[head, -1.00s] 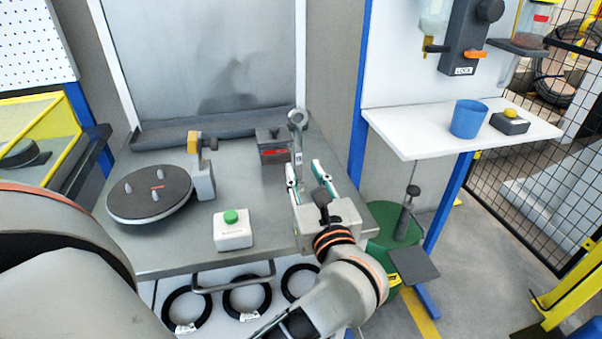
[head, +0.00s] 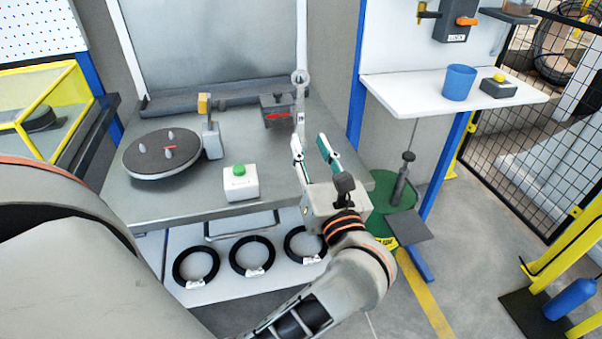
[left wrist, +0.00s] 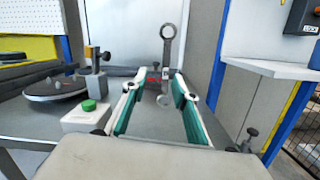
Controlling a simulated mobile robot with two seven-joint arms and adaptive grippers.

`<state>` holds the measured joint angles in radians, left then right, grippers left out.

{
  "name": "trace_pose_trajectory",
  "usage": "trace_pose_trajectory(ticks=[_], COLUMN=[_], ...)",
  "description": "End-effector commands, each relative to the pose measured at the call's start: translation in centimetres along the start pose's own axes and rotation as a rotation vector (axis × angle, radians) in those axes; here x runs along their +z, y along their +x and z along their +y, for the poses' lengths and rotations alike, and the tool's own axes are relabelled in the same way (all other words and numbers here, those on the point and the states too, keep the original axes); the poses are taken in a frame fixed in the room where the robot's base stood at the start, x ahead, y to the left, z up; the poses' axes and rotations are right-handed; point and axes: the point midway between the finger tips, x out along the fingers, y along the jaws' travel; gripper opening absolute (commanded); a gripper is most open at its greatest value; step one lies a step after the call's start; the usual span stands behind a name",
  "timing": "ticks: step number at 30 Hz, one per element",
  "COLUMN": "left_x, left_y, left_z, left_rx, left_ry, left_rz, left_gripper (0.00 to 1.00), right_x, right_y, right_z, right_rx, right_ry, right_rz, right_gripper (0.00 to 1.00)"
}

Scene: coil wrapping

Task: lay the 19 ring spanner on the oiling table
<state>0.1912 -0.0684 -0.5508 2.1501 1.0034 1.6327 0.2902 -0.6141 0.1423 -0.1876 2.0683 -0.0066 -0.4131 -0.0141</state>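The ring spanner (head: 300,100) is grey and stands upright in the head view, over the right part of the grey table (head: 190,197). In the left wrist view the spanner (left wrist: 167,52) shows with one ring up and the other low between my fingers. My left gripper (head: 311,145) is open, with a wide gap between its green-padded fingers. Neither finger clearly touches the spanner, and I cannot tell what supports it. No label shows which surface is the oiling table. A white shelf table (head: 415,92) is at the right. My right gripper is not in view.
The grey table carries a dark turntable (head: 150,160), a white box with a green button (head: 240,183) and a dark box with a red label (head: 277,112). A blue cup (head: 459,82) and a yellow-button box (head: 498,86) stand on the shelf. Black coils (head: 251,256) lie below.

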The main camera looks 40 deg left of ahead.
Motion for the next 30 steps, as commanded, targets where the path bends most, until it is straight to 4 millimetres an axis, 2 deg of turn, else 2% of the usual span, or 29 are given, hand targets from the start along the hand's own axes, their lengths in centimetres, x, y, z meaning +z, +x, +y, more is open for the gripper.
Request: trace_pose_trajectory(ticks=[2,5,8,11,14,17,19,20,21,24,26,27,30], left_x=[0.7,2.1,2.4,0.7,-3.2,-9.4,-14.9,-17.4,-20.8,-28.2,-31.6,-33.5,-36.8], left_y=[-0.2,-1.5,-3.8,-6.8,-10.2,-13.8,-16.1,-17.1,-18.3,-20.4,-21.2,-21.6,-22.2], left_z=[1.0,1.1,-0.5,-3.1,-5.9,-7.8,-8.1,-7.9,-7.4,-4.9,-3.0,-1.9,0.6], left_rx=[0.020,0.033,0.022,-0.018,-0.086,-0.184,-0.271,-0.314,-0.373,-0.515,-0.591,0.613,0.632], left_ry=[0.187,0.476,0.785,1.104,1.426,1.744,1.964,2.055,2.170,2.405,2.513,-2.472,-2.332], left_rz=[-0.133,-0.341,-0.548,-0.754,-0.961,-1.171,-1.322,-1.386,-1.472,-1.658,-1.750,1.734,1.657], left_gripper=[0.28,0.28,0.28,0.28,0.28,0.28,0.28,0.28,0.28,0.28,0.28,0.28,0.28], right_x=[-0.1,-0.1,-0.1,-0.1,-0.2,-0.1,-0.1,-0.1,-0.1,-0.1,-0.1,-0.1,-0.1], right_y=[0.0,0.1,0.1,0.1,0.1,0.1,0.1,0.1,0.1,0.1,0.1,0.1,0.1], right_z=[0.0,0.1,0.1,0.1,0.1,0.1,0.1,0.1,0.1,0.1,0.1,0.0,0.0], right_rx=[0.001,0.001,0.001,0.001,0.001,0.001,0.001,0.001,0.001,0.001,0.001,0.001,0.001], right_ry=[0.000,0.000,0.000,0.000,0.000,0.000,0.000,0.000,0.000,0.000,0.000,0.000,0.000], right_rz=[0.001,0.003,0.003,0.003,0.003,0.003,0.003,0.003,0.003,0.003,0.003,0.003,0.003], right_gripper=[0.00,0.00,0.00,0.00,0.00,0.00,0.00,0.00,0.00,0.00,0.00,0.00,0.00])
